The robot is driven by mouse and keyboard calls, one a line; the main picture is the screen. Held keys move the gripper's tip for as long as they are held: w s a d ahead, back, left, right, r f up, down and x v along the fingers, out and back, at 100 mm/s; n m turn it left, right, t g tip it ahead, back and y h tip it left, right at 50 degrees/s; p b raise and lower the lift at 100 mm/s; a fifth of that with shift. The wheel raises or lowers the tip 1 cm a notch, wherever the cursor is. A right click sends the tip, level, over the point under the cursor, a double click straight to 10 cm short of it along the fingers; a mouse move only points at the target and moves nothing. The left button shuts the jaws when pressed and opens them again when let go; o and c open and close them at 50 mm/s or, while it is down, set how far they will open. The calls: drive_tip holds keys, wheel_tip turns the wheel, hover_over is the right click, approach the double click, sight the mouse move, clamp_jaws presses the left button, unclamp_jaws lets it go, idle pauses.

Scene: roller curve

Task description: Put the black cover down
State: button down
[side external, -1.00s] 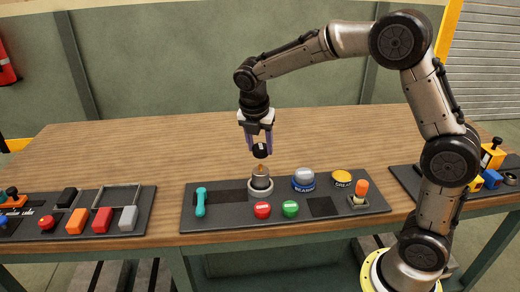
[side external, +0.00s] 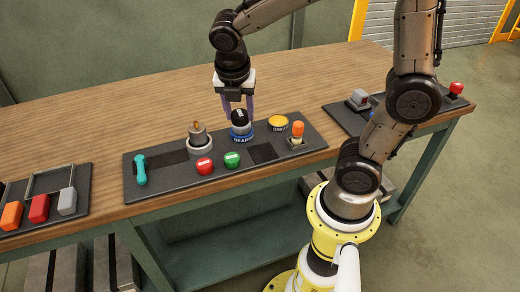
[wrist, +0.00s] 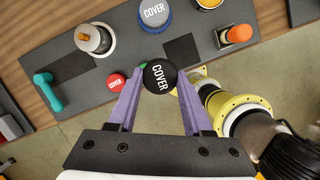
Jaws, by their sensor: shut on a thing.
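My gripper (side external: 238,106) has purple fingers and points down. It is shut on the black cover (wrist: 159,76), a round black disc with white "COVER" lettering that also shows in the side view (side external: 239,117). The cover is held above the grey panel. In the side view it overlaps the top of a blue-banded round part (side external: 241,136). In the wrist view that part shows a grey top marked "COVER" (wrist: 153,13), apart from the black cover. I cannot tell the gap below the held cover.
The panel (side external: 215,172) carries a grey post with an orange tip (side external: 197,136), a teal handle (side external: 141,170), red (side external: 204,166) and green (side external: 232,159) buttons, a yellow-topped part (side external: 278,123) and an orange knob (side external: 297,130). A dark square (side external: 262,153) on it is bare.

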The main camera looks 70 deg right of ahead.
drive_tip(key=s, duration=1.7)
hover_over(263, 152)
drive_tip(key=a, duration=0.1)
drive_tip(key=f, duration=0.9)
drive_tip(key=shift+s+f, duration=0.2)
drive_tip(key=shift+s, duration=0.15)
drive_tip(key=shift+w+f+n, duration=0.2)
drive_tip(key=shift+f+n, duration=0.1)
drive_tip(key=shift+f, duration=1.4)
drive_tip(key=shift+f, duration=0.15)
drive_tip(key=shift+c, duration=1.6)
unclamp_jaws()
drive_tip(key=shift+d, duration=0.1)
